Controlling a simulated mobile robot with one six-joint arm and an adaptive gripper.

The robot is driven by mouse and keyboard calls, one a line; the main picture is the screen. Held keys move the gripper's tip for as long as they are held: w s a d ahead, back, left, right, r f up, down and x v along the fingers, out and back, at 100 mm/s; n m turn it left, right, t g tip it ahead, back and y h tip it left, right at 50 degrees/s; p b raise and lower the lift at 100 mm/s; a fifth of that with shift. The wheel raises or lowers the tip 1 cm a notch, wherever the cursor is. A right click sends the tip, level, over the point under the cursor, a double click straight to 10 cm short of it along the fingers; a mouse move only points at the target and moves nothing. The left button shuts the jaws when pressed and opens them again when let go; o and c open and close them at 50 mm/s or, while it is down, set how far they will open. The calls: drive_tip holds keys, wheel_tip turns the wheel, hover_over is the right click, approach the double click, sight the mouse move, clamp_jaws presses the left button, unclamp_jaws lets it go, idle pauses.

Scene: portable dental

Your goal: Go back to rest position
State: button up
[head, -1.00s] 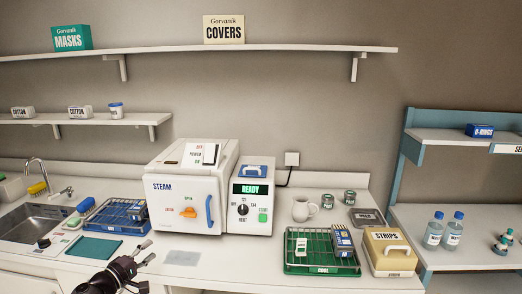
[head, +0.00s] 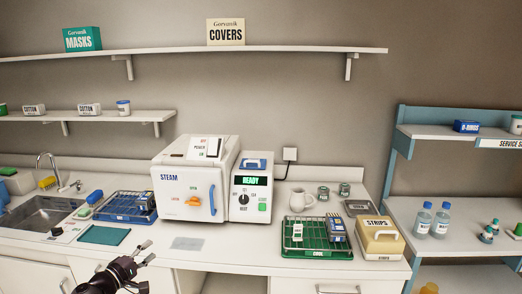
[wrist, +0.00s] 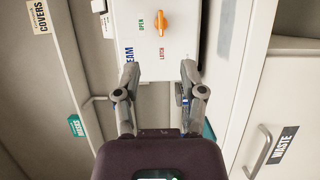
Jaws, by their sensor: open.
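My gripper (head: 140,256) is in front of the counter at the lower left of the head view, its fingers spread and empty. In the wrist view my gripper (wrist: 159,78) shows two parted fingers with nothing between them. Past the fingertips is the white STEAM steriliser (head: 168,178), its door shut, with an orange knob (head: 192,201) and a blue handle. The steriliser's front also shows in the wrist view (wrist: 183,48).
The counter (head: 235,255) holds a blue rack (head: 118,218), a teal mat (head: 104,235), a grey sheet (head: 187,243), a green rack (head: 318,251) and a STRIPS box (head: 378,243). A sink (head: 40,214) is at left. A blue-framed shelf unit (head: 395,150) stands at right.

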drive_tip(key=w+d+f+m+g+p, duration=0.1)
drive_tip(key=w+d+f+m+g, duration=0.15)
drive_tip(key=d, duration=0.75)
drive_tip(key=w+d+f+m+g+p, duration=0.1)
drive_tip(key=d+f+g, duration=0.25)
drive_tip(key=d, duration=0.55)
drive_tip(key=w+d+f+m+g+p, duration=0.2)
drive_tip(key=d+g, duration=0.2)
drive_tip(key=d, duration=0.6)
drive_tip(key=s+d+f+m+g+y+p, duration=0.1)
drive_tip(key=s+d+m+g+y+p, duration=0.1)
drive_tip(key=s+d, duration=0.4)
drive_tip(key=s+d+f+m+g+y+p, duration=0.1)
drive_tip(key=s+d+m+g+y, duration=0.3)
drive_tip(key=d, duration=1)
drive_tip(key=shift+s+d+m+y+p, duration=0.25)
drive_tip(key=shift+s+m+y+p, duration=0.4)
drive_tip(key=shift+s+y, duration=0.4)
drive_tip(key=shift+w, duration=0.15)
drive_tip(key=shift+c, duration=0.2)
